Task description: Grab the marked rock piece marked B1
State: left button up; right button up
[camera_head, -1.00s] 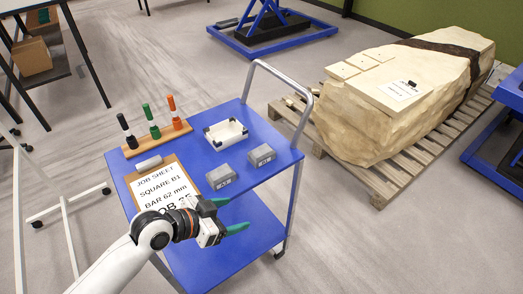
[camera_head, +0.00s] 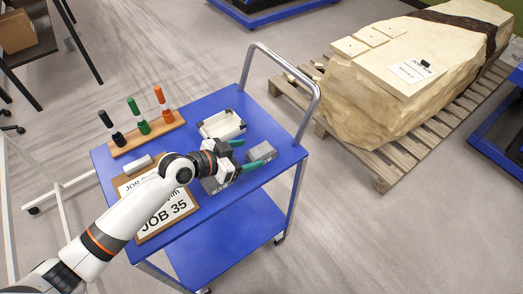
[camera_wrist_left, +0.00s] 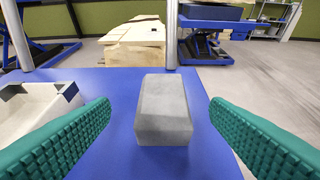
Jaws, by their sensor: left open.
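My left gripper (camera_head: 244,156) is open above the blue cart top, its green fingers pointing right toward a grey block (camera_head: 262,152). In the left wrist view, a plain grey block (camera_wrist_left: 164,110) lies ahead, centred in the gap between the two open fingers (camera_wrist_left: 160,140); nothing is held. The job sheet (camera_head: 166,212) on a clipboard is partly covered by my arm. No B1 mark is readable on either block. My right gripper is not in view.
A white tray (camera_head: 222,124) stands just behind the gripper. A wooden rack (camera_head: 148,137) holds black, green and orange markers. The cart's grey handle (camera_head: 300,72) rises at the right. Beyond it, a large pale rock (camera_head: 375,105) with square pieces on top lies on a pallet (camera_head: 385,176).

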aim_at(261, 152)
pick_arm(q)
jog(key=shift+w+d+f, duration=0.35)
jog(key=shift+w+d, duration=0.05)
jog(key=shift+d, duration=0.05)
jog(key=shift+p+x, duration=0.5)
jog(key=shift+x, duration=1.9)
jog(key=shift+s, duration=0.2)
jog(key=c, duration=1.3)
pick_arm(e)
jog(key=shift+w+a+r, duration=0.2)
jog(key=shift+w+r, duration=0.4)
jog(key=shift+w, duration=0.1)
